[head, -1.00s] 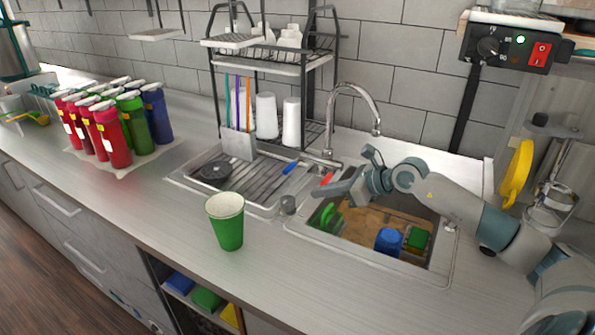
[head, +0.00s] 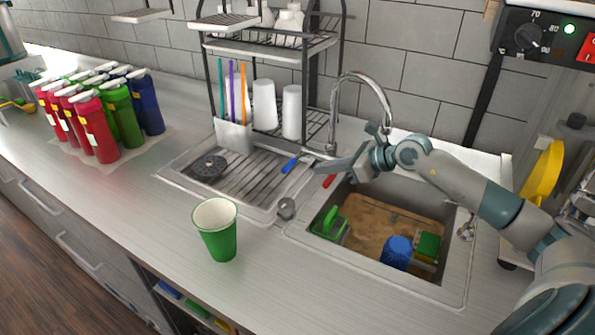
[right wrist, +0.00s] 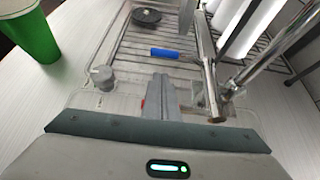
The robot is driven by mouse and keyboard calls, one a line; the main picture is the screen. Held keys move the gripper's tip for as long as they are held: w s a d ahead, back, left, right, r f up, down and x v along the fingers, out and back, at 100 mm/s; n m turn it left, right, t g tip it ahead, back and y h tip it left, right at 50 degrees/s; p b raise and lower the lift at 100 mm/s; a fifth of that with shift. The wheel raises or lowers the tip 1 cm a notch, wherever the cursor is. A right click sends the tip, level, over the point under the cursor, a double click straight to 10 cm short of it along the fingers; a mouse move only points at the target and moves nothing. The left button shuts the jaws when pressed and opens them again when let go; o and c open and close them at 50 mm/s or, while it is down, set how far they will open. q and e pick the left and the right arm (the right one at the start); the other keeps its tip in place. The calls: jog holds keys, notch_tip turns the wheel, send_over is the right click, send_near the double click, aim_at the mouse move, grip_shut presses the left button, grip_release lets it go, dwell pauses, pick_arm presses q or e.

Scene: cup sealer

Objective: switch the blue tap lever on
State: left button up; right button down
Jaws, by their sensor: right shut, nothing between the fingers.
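The blue tap lever (head: 290,164) sticks out to the left of the base of the chrome tap (head: 331,148). It also shows in the right wrist view (right wrist: 165,53), ahead of the fingers. A red lever (head: 328,181) sits on the near side of the tap, partly hidden by the fingers in the right wrist view. My right gripper (head: 331,166) is shut and empty. Its fingertips are close to the tap base, to the right of the blue lever and apart from it in the right wrist view. My left gripper is not in view.
A green cup (head: 216,230) stands on the counter. A dish rack (head: 318,42) with white cups stands behind the tap. Several coloured bottles (head: 100,133) stand at left.

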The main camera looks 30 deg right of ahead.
aim_at(291, 166)
jog(key=shift+s, duration=0.1)
jog(key=shift+p+x, duration=0.45)
jog(key=shift+x, duration=0.35)
jog(key=p+x, duration=0.1)
jog(key=x, duration=0.2)
jog(key=p+x, duration=0.2)
jog(key=x, duration=0.1)
jog(key=shift+w+a, duration=0.25)
jog(key=shift+w, duration=0.15)
jog(key=shift+x, duration=0.85)
jog(key=shift+s+f, duration=0.1)
jog(key=shift+d+r, duration=0.2)
jog(key=shift+r, duration=1.25)
